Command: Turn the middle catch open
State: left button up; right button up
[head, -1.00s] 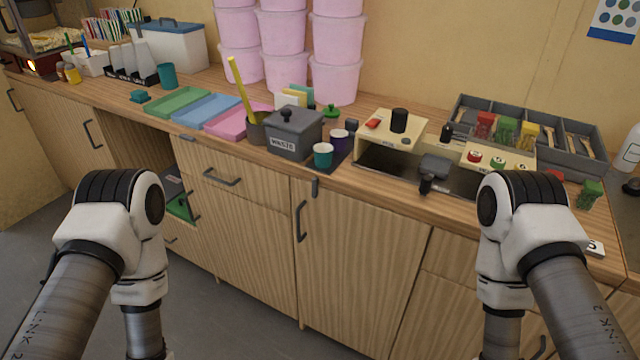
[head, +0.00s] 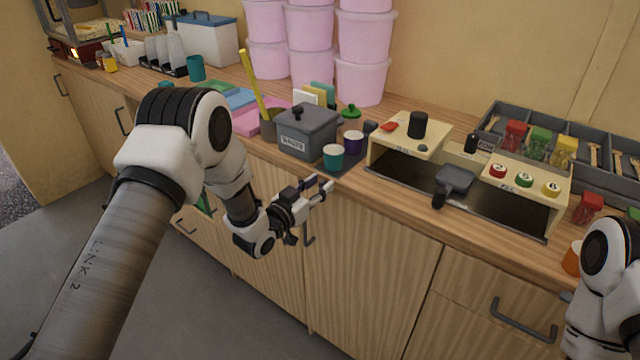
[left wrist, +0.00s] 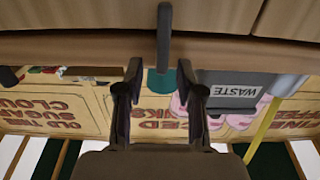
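The middle catch (left wrist: 164,38) is a dark grey bar at the counter's front edge, seen in the left wrist view. It points straight away from the counter edge, down over the cupboard front. My left gripper (head: 319,184) is at that edge in the head view, above a grey door handle (head: 308,236), and hides the catch there. In the left wrist view my left gripper (left wrist: 162,80) is open, with its fingers on either side of the catch's line. I cannot tell whether they touch it. My right gripper is out of view; only part of that arm shows.
On the counter above stand a grey waste bin (head: 307,131), a teal cup (head: 333,157) and a purple cup (head: 353,142). A cream machine (head: 410,142) is to their right. An orange cup (head: 572,258) is near my right arm. The floor before the cupboards is clear.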

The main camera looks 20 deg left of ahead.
pick_arm(q)
jog(key=shift+a, duration=0.1)
jog(key=shift+w, duration=0.1)
grip_shut()
